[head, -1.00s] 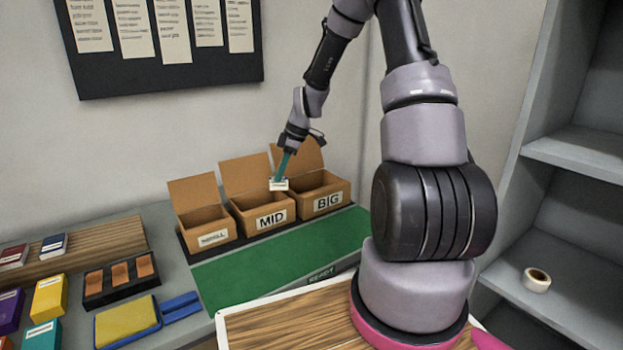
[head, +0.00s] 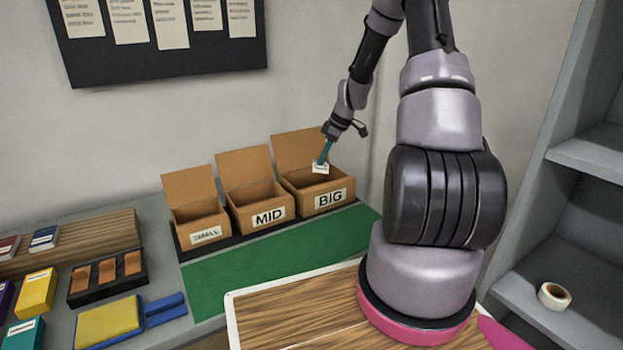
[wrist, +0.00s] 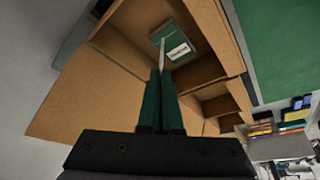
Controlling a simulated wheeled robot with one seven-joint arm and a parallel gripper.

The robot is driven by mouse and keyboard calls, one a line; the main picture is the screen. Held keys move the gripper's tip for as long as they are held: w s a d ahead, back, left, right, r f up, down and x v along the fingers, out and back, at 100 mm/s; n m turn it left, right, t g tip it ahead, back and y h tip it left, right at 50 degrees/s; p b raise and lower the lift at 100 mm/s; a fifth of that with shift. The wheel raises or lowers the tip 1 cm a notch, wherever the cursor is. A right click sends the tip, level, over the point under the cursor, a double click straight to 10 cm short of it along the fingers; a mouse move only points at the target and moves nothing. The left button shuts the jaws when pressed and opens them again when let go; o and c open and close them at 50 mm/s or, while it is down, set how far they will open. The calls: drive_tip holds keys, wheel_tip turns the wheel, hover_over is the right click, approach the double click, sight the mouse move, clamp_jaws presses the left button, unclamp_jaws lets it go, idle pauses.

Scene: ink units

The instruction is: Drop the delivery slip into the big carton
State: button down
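The big carton (head: 298,150) is the rightmost of three open cardboard boxes and has a BIG label on its front. My gripper (head: 324,160) is above its opening, with teal fingers pointing down. The fingers are shut on the small white delivery slip (head: 320,168), which hangs over the carton. In the wrist view, the gripper (wrist: 160,76) has its fingers close together, and the slip (wrist: 162,52) shows nearly edge-on as a thin pale sliver. Beneath it, a teal item with a white label (wrist: 182,51) lies inside the big carton (wrist: 130,25).
The MID carton (head: 241,160) and the small carton (head: 186,186) stand to the left with their flaps up. A green mat (head: 250,262) lies clear in front. A black tray (head: 85,292) and a yellow pad (head: 108,323) are at the left. A tape roll (head: 554,295) sits on the right shelf.

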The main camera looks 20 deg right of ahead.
drive_tip(key=shift+f, duration=0.9)
drive_tip(key=c, duration=1)
unclamp_jaws()
drive_tip(key=v, duration=1.1)
drive_tip(key=shift+a, duration=0.1)
